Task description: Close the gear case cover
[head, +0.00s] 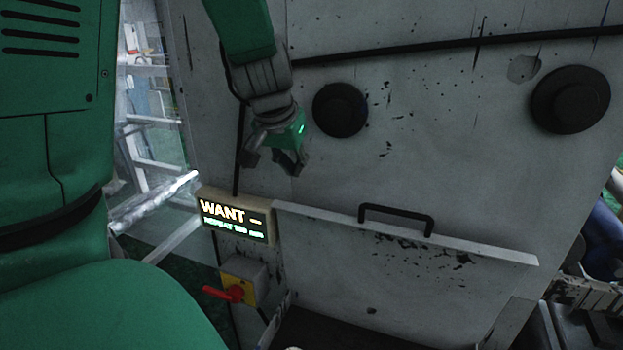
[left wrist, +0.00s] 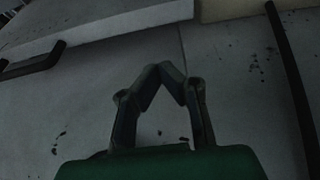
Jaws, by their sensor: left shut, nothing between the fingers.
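The gear case cover (head: 405,275) seems to be the scuffed grey panel with a pale lip along its top edge and a black bar handle (head: 397,212). Its lower part runs out of view, so I cannot tell how far it stands open. In the left wrist view a black handle (left wrist: 35,62) shows at the left, below a pale ledge (left wrist: 120,22). My left gripper (head: 274,158) is shut and empty, in front of the grey wall, above and left of the handle and apart from it. Its fingertips (left wrist: 166,72) meet in the left wrist view. My right gripper is out of view.
Two black round knobs (head: 340,110) (head: 570,99) stick out of the wall. A dark recess (head: 330,330) lies at the bottom.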

